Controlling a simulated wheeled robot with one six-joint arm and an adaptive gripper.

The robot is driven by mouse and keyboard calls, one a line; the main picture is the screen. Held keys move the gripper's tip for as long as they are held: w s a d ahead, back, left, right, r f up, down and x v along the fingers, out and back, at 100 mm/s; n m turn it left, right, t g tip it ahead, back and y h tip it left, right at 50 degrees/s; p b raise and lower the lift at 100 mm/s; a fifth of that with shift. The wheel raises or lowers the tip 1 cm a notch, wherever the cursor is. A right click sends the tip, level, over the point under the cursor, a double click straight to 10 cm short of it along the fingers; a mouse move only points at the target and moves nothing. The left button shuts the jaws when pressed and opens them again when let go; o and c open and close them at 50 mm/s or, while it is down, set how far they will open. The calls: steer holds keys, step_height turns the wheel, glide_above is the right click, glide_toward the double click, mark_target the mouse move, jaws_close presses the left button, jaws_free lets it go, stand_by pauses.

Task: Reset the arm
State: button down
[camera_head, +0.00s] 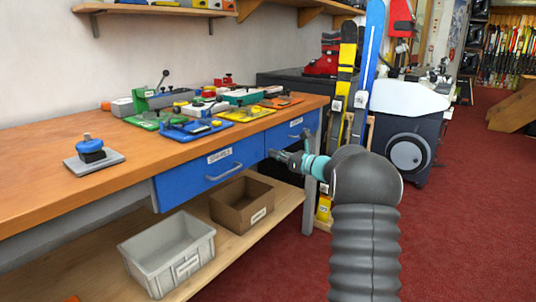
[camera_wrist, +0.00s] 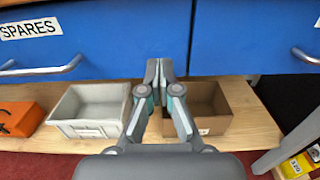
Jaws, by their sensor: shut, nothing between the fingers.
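My gripper (camera_wrist: 159,70) is shut and empty in the wrist view, its two fingertips together in front of the blue drawer fronts. In the head view my gripper (camera_head: 271,154) points left, close to the blue drawers (camera_head: 210,174) under the bench top. I cannot tell from the pictures whether it touches them. My arm rises from the lower right of the head view and bends toward the bench.
The wooden bench (camera_head: 50,188) carries several coloured fixtures and a blue-knobbed block (camera_head: 90,148). A grey bin (camera_head: 170,250) and a brown box (camera_head: 242,202) sit on the lower shelf. Skis (camera_head: 368,60) stand behind my arm. Red carpet (camera_head: 460,230) is clear at right.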

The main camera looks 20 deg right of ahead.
steer(key=v, duration=0.9)
steer(key=s+a+f+n+g+h, duration=0.1)
steer(key=s+a+f+n+g, duration=0.25)
steer(key=f+n, duration=0.45)
steer(key=s+a+f+n+g+h, duration=0.1)
steer(key=s+a+f+n+g, duration=0.4)
steer(key=s, duration=0.5)
steer(key=s+a+r+n+h, duration=0.2)
steer(key=s+a+n, duration=0.3)
steer(key=s, duration=0.4)
steer(key=s+a+r+n+h, duration=0.2)
steer(key=s+a+n, duration=0.3)
steer(key=s, duration=0.5)
steer(key=s+a+r+n+g+h, duration=0.1)
steer(key=s+a+r+n+h, duration=0.2)
steer(key=s, duration=0.6)
steer(key=a+n, duration=0.2)
steer(key=n, duration=0.1)
steer(key=shift+a+n+h, duration=0.2)
steer(key=shift+n+h, duration=0.1)
steer(key=shift+s+r, duration=0.1)
steer(key=shift+s, duration=0.05)
